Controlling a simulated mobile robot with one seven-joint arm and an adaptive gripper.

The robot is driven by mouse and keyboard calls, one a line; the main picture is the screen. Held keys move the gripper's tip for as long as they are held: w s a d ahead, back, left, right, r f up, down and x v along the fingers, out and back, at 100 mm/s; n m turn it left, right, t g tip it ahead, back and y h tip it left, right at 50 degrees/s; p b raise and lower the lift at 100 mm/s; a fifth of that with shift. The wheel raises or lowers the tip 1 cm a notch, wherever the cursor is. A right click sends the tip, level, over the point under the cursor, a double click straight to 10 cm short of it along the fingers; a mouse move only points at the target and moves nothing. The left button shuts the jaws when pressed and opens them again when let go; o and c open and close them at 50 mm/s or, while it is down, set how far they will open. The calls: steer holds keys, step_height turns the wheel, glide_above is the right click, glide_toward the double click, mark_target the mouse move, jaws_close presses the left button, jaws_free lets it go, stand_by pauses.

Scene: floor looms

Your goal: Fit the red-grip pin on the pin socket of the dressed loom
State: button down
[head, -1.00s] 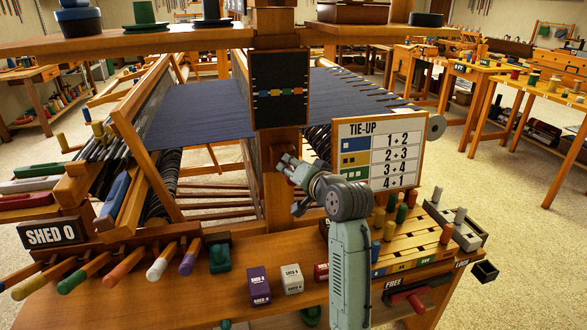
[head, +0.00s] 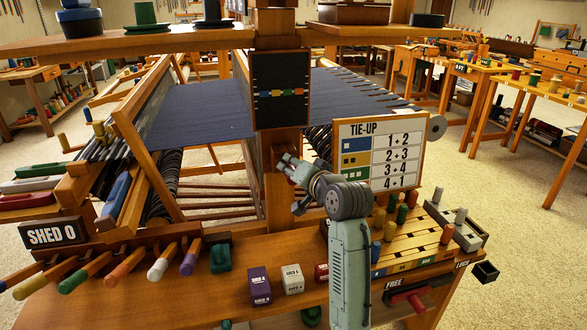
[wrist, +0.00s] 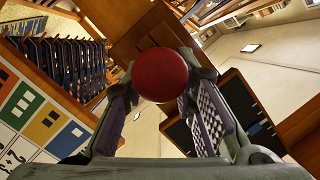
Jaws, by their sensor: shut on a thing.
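My gripper (head: 284,164) is at the front wooden post (head: 279,206) of the dressed loom, below a black plaque with coloured squares. In the wrist view its two fingers stand on either side of a round red grip (wrist: 162,75), and it is shut on it. The brown wood of the loom is right behind the grip. The pin's shaft and the socket are hidden behind the grip, so I cannot tell whether the pin is inside the socket. The dark blue cloth (head: 200,115) of the loom spreads behind the post.
The tie-up board (head: 378,150) stands close to the right of my arm. Below are a bench with coloured handles (head: 125,272), small purple and white blocks (head: 259,285), and a rack of coloured pegs (head: 410,235). A shelf (head: 150,40) crosses above.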

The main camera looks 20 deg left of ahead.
steer(key=shift+w+a, duration=0.1)
steer(key=shift+w+a, duration=0.35)
steer(key=shift+w, duration=0.2)
steer(key=c, duration=1.2)
jaws_free()
steer(key=shift+s+d, duration=0.1)
steer(key=v, duration=1.2)
